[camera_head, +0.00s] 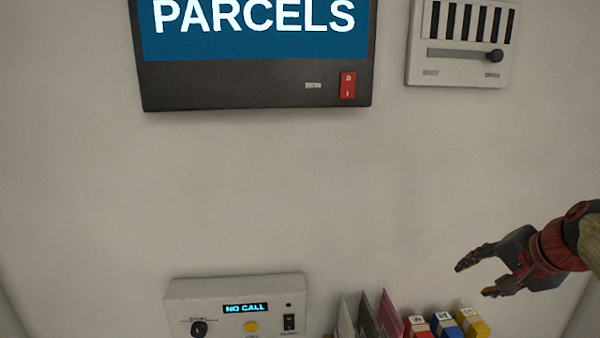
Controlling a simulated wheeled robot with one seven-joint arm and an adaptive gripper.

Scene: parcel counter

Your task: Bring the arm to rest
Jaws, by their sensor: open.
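My gripper (474,279) is at the right of the head view, with dark fingers and a red and black body. Its fingers point left and stand apart, with nothing between them. It is in front of the pale wall, above and to the right of several small coloured blocks. My arm enters from the right edge, and most of it is out of view.
A PARCELS sign (255,85) with a red switch (348,86) hangs at the top. A slider panel (459,70) is at the upper right. A call box (235,291) reads NO CALL. Red (418,328), blue (446,326) and yellow (473,322) blocks stand beside upright folders (367,318).

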